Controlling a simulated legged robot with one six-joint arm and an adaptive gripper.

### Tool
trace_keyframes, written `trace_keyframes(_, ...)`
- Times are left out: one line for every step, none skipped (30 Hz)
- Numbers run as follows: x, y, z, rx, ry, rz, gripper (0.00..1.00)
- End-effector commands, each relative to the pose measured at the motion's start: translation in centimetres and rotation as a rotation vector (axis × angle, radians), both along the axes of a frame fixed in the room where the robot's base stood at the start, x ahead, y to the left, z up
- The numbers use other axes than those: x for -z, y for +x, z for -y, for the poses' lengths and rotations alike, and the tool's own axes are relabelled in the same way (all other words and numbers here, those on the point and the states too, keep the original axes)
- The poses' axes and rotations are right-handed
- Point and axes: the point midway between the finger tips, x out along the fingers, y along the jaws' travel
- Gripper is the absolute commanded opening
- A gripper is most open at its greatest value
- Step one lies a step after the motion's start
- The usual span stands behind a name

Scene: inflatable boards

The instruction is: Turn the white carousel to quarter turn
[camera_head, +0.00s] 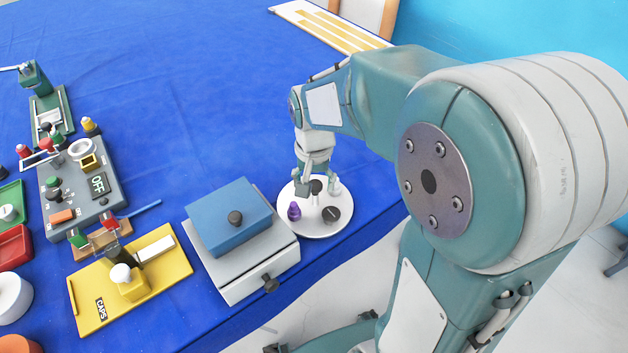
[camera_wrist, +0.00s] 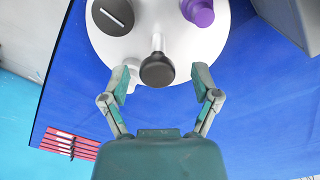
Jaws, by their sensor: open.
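The white carousel (camera_head: 325,226) is a round disc near the table's edge, right of the grey box. It carries a purple piece (camera_head: 294,211), a dark round piece with a light stripe (camera_head: 331,214) and a central post with a black knob (camera_head: 316,187). In the wrist view the disc (camera_wrist: 205,50) fills the top, with the black knob (camera_wrist: 157,70) at its near side and the purple piece (camera_wrist: 198,11) at upper right. A small white piece is partly hidden behind a finger. My gripper (camera_wrist: 161,80) is open, its fingers on either side of the black knob, apart from it.
A grey box with a blue lid (camera_head: 232,217) and black knobs stands close left of the carousel. A yellow board (camera_head: 130,280) and a grey switch panel (camera_head: 82,180) lie farther left. The table edge runs close by.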

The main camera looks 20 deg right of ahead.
Motion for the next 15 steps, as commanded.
trace_keyframes(-0.01, 0.00, 0.00, 0.000, 0.000, 0.000, 0.79)
trace_keyframes(-0.01, 0.00, 0.00, 0.000, 0.000, 0.000, 0.79)
trace_keyframes(-0.02, 0.00, 0.00, 0.000, 0.000, 0.000, 0.79)
trace_keyframes(-0.03, 0.01, 0.00, 0.000, 0.000, 0.000, 0.75)
trace_keyframes(-0.04, 0.01, 0.02, 0.000, 0.000, 0.000, 0.61)
trace_keyframes(-0.05, 0.00, 0.04, 0.000, 0.000, 0.000, 0.44)
trace_keyframes(-0.05, 0.01, 0.04, 0.000, 0.000, 0.000, 0.30)
trace_keyframes(-0.05, 0.01, 0.04, 0.000, 0.001, 0.000, 0.17)
trace_keyframes(-0.05, 0.01, 0.02, 0.000, 0.001, 0.000, 0.00)
trace_keyframes(-0.04, 0.02, 0.01, 0.000, 0.000, 0.000, 0.00)
trace_keyframes(-0.04, 0.02, 0.00, 0.000, 0.000, 0.000, 0.00)
trace_keyframes(-0.04, 0.02, 0.00, 0.000, 0.000, 0.001, 0.00)
trace_keyframes(-0.04, 0.02, 0.00, 0.000, 0.000, 0.001, 0.00)
trace_keyframes(-0.03, 0.02, 0.00, 0.000, 0.000, 0.001, 0.00)
trace_keyframes(-0.03, 0.02, 0.00, -0.001, 0.000, 0.001, 0.00)
